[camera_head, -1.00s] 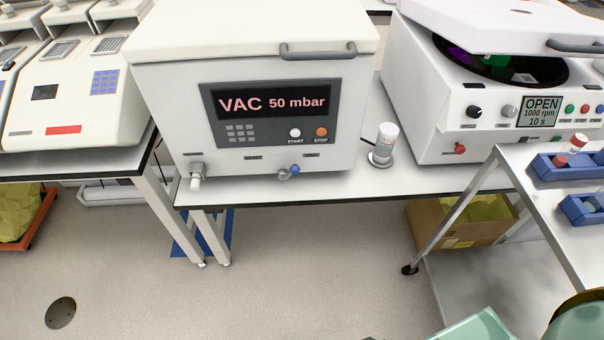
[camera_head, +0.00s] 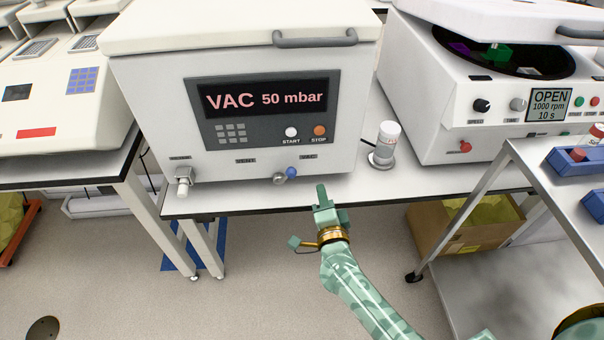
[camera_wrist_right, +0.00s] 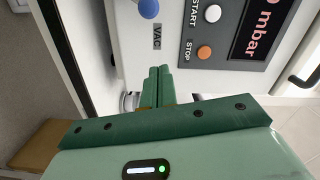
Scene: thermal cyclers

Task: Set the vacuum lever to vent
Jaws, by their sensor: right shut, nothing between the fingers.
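The vacuum lever (camera_head: 291,172) is a short handle with a blue ball end, low on the front of the white vacuum machine (camera_head: 368,125). Its blue end points right, toward the VAC label; the VENT label is to its left. In the right wrist view the blue ball (camera_wrist_right: 149,9) shows at the top edge, near the VAC label. My right gripper (camera_head: 321,190) is shut and empty, in front of the bench edge, right of and slightly below the lever, apart from it. Its closed fingers (camera_wrist_right: 158,75) also show in the right wrist view. My left gripper is out of view.
The display (camera_head: 264,98) reads VAC 50 mbar. A white-tipped fitting (camera_head: 183,180) sits at the machine's lower left. A metal cart (camera_head: 530,175) with blue racks is at right.

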